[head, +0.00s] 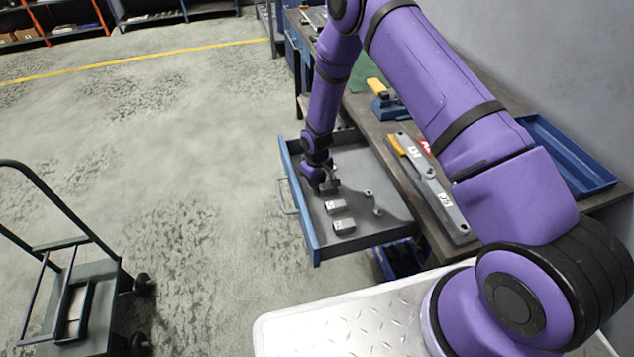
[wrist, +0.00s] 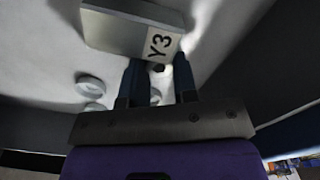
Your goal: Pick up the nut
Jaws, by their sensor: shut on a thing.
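My gripper (head: 322,188) is low inside the open drawer, near its left wall. In the wrist view, its two dark fingers (wrist: 160,75) stand a small gap apart. A small dark round piece (wrist: 158,68) shows between the fingertips, and I take it to be the nut. Its outline is hard to make out, and in the head view the gripper hides it. A grey block marked Y3 (wrist: 115,30) lies just beyond the fingertips. It reaches past the left finger.
The drawer (head: 317,245) holds grey blocks (head: 335,206) (head: 343,226) and small loose metal pieces (head: 367,193) (head: 376,210). The workbench (head: 385,128) carries a long grey tool (head: 437,190) and a blue tray (head: 560,150). A trolley (head: 75,300) stands at lower left. Floor between is clear.

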